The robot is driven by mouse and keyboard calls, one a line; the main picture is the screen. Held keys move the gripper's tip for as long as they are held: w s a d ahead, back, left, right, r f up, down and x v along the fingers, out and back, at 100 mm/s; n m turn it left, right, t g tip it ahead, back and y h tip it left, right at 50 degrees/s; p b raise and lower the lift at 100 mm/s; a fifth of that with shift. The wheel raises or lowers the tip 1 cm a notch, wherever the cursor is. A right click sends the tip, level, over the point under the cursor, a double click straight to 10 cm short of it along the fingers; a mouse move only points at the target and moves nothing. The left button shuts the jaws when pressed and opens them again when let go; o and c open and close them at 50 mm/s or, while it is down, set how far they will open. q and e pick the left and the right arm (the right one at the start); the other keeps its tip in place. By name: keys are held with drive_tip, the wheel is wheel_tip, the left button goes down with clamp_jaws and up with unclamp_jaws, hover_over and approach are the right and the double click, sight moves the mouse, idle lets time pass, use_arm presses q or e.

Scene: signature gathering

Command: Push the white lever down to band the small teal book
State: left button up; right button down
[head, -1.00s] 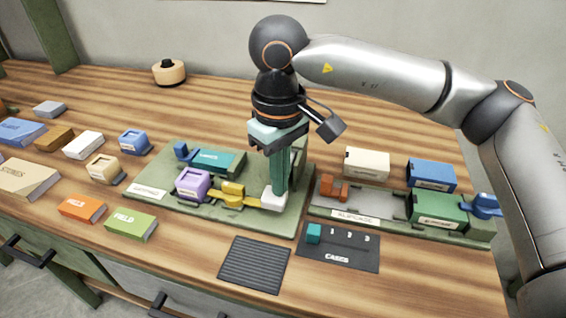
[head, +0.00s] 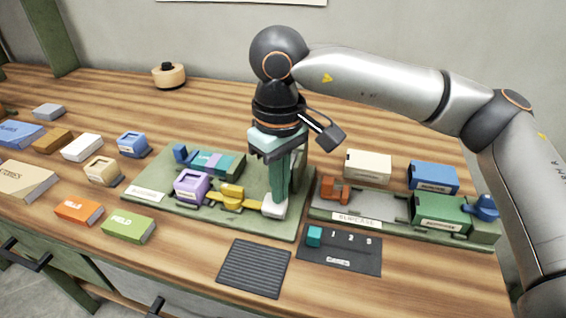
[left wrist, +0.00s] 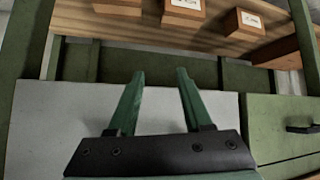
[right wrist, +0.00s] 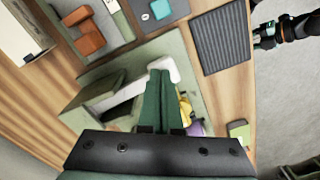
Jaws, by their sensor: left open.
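The small teal book (head: 228,163) lies in the green banding station (head: 153,174), at its back, and a lavender band (head: 209,160) now crosses it. The white lever (head: 273,207) is at the station's front right and looks low; it also shows in the right wrist view (right wrist: 172,66). My right gripper (head: 278,192) points down with its fingers together, the tips at the lever's white end, apparently pressing on it rather than gripping it. My left gripper (left wrist: 160,100) shows only in the left wrist view, open and empty, in front of a bench with drawers.
A lavender block (head: 191,185) and a yellow part (head: 231,194) sit beside the lever. The slipcase station (head: 352,222) with a green book stands to the right, with a dark card (head: 340,262) and ribbed mat (head: 254,268) in front. Several books and blocks lie at left.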

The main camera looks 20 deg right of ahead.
drive_tip(key=shift+r+p, duration=0.7)
drive_tip(key=shift+r, duration=0.15)
drive_tip(key=shift+r+p, duration=0.95)
drive_tip(key=shift+r, duration=0.45)
drive_tip(key=shift+r+p, duration=0.45)
drive_tip(key=shift+r, duration=0.55)
use_arm(q)
drive_tip(key=r, duration=0.1)
drive_tip(key=a+r+p, duration=0.1)
drive_tip(key=s+r+p, duration=0.1)
drive_tip(key=shift+a+r, duration=0.2)
drive_tip(key=shift+r, duration=0.1)
use_arm(e)
wheel_tip(320, 180, up, 2)
drive_tip(key=shift+r, duration=0.2)
